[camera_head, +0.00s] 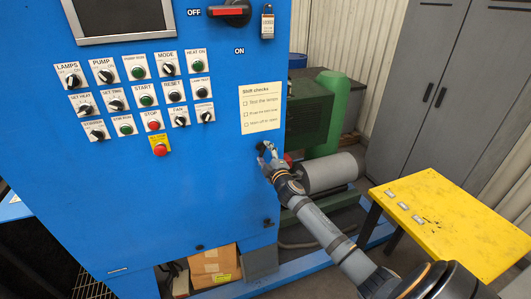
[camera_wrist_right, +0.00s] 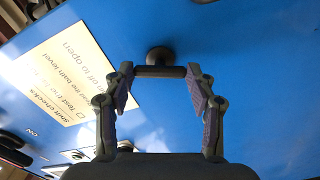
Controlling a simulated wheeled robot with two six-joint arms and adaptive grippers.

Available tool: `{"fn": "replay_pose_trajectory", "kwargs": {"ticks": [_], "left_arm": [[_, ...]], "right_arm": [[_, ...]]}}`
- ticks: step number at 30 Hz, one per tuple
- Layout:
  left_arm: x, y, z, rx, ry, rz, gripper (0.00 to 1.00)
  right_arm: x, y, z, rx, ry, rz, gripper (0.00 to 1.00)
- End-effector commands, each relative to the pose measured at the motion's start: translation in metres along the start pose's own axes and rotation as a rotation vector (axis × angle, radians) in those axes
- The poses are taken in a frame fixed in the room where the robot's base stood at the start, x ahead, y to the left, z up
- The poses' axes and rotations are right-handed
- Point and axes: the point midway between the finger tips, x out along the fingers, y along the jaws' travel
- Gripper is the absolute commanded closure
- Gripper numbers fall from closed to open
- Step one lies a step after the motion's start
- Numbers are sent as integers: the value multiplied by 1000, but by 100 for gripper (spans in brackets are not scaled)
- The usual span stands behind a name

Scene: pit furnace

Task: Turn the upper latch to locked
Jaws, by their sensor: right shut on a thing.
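The blue cabinet (camera_head: 170,200) fills the left and middle of the head view. My right gripper (camera_head: 266,154) is at its right edge, just below the shift checks sheet, and largely covers the upper latch there. In the right wrist view the upper latch (camera_wrist_right: 160,55) is a dark round stem with a short crossbar. The fingers of my right gripper (camera_wrist_right: 160,72) are shut on the two ends of this bar. A lower latch (camera_head: 267,222) sits further down the same edge. My left gripper is not in view.
The shift checks sheet (camera_head: 261,107) is on the panel just above, beside several knobs and buttons. A red-handled switch (camera_head: 229,10) is at the top. A green machine (camera_head: 322,110) with a grey cylinder stands behind my right arm. A yellow table (camera_head: 440,215) is at right.

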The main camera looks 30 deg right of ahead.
Motion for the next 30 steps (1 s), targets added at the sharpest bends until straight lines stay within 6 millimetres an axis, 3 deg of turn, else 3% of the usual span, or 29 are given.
{"fn": "replay_pose_trajectory", "kwargs": {"ticks": [15, 30], "left_arm": [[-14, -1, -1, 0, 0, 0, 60], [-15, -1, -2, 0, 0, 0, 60]], "right_arm": [[0, 1, -1, -335, 1, 1, 75], [0, 0, 0, -403, 1, 0, 75]]}}
